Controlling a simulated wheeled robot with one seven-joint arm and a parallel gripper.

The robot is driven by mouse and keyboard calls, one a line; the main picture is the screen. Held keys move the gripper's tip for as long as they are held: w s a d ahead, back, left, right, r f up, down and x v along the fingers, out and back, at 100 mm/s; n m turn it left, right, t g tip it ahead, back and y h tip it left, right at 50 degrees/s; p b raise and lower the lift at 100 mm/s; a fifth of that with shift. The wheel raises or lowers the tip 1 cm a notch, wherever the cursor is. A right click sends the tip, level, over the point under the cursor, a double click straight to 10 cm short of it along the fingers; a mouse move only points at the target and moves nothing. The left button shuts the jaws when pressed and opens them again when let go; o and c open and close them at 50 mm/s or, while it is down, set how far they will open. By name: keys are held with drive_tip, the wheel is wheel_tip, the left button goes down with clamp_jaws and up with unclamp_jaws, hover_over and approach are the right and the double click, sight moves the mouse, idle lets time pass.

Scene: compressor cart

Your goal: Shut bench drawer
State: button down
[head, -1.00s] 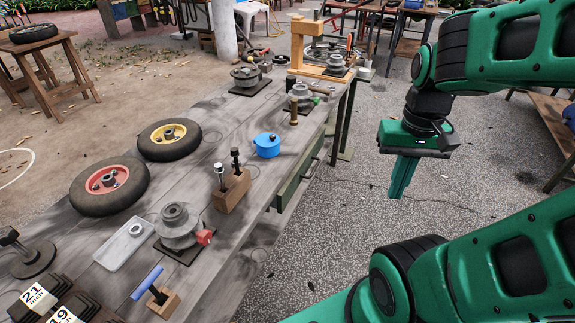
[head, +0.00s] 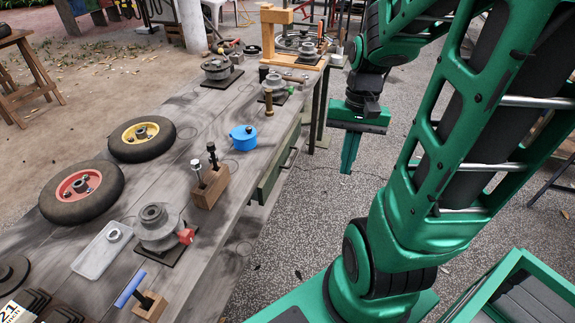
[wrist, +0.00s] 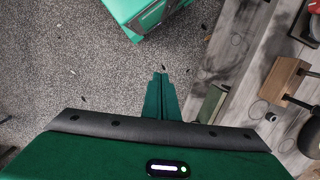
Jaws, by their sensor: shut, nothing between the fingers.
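The bench drawer (head: 275,172) has a green front with a dark handle (head: 291,158). It sits under the right edge of the workbench (head: 236,205). In the head view its front stands out a little from the bench side; how far it is open I cannot tell. My gripper (head: 346,172) points down over the floor, to the right of the drawer and apart from it. Its fingers are together and empty. In the wrist view the shut fingertips (wrist: 160,74) are over the gravel, and a green piece (wrist: 211,104), likely the drawer, is to their right beside the bench.
A wooden press frame (head: 292,45) stands at the far end. The gravel floor (head: 318,208) right of the bench is clear.

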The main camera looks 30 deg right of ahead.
drive_tip(key=w+d+f+m+y, duration=0.25)
drive_tip(key=w+f, duration=0.35)
drive_tip(key=f, duration=0.3)
drive_tip(key=m+t+y, duration=0.7)
drive_tip(key=m+t, duration=0.8)
drive_tip(key=m, duration=0.2)
approach(280, 162)
drive_tip(key=x, duration=0.6)
drive_tip(key=shift+w+a+r, duration=0.1)
drive_tip(key=shift+a+r, duration=0.15)
drive_tip(key=shift+a, duration=0.1)
